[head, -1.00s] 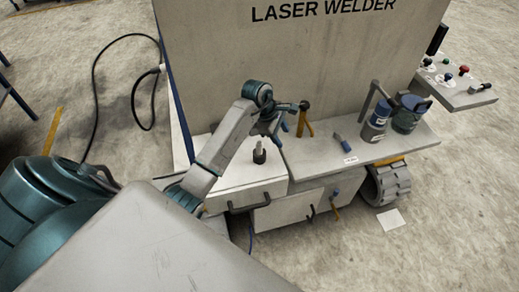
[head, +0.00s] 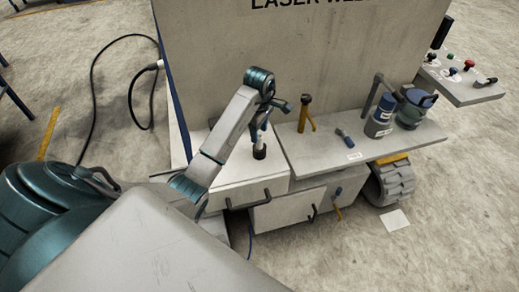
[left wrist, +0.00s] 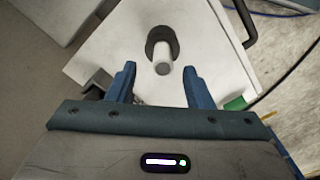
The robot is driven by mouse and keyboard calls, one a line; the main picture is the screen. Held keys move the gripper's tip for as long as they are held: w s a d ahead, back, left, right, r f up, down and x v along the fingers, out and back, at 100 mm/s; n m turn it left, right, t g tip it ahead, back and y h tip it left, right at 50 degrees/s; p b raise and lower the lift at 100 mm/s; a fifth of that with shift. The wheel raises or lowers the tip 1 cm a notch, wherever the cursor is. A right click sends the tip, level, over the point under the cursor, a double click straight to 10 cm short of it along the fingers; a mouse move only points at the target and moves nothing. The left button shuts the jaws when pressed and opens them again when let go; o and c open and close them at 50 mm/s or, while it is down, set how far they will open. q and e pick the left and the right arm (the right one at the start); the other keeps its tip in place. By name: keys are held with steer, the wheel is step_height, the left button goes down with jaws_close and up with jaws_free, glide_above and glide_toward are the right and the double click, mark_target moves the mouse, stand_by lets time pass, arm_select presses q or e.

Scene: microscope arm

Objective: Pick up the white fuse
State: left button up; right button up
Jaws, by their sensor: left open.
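The white fuse (left wrist: 162,60) stands in a dark round holder (left wrist: 158,36) on a white surface in the left wrist view. In the head view the dark holder (head: 260,151) is on the white cabinet top below my left arm, and the fuse (head: 260,140) shows only partly above it. My left gripper (left wrist: 164,80) is open, with its blue fingers on either side of the fuse's line and its tips just short of the fuse end. It also shows in the head view (head: 259,136), over the holder. My right gripper is not in view.
A large panel (head: 300,65) marked as a laser welder rises behind the cabinet. A black handle (head: 248,203) is on the cabinet front.

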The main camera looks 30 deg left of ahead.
mark_target(260, 136)
arm_select(q)
steer(key=f+b, duration=0.3)
steer(key=f, duration=0.1)
steer(key=shift+s+d+f+b, duration=0.2)
steer(key=shift+f+b, duration=0.15)
steer(key=shift+f, duration=0.25)
steer(key=shift+r, duration=0.1)
steer(key=c, duration=1)
jaws_close()
steer(key=shift+r, duration=0.1)
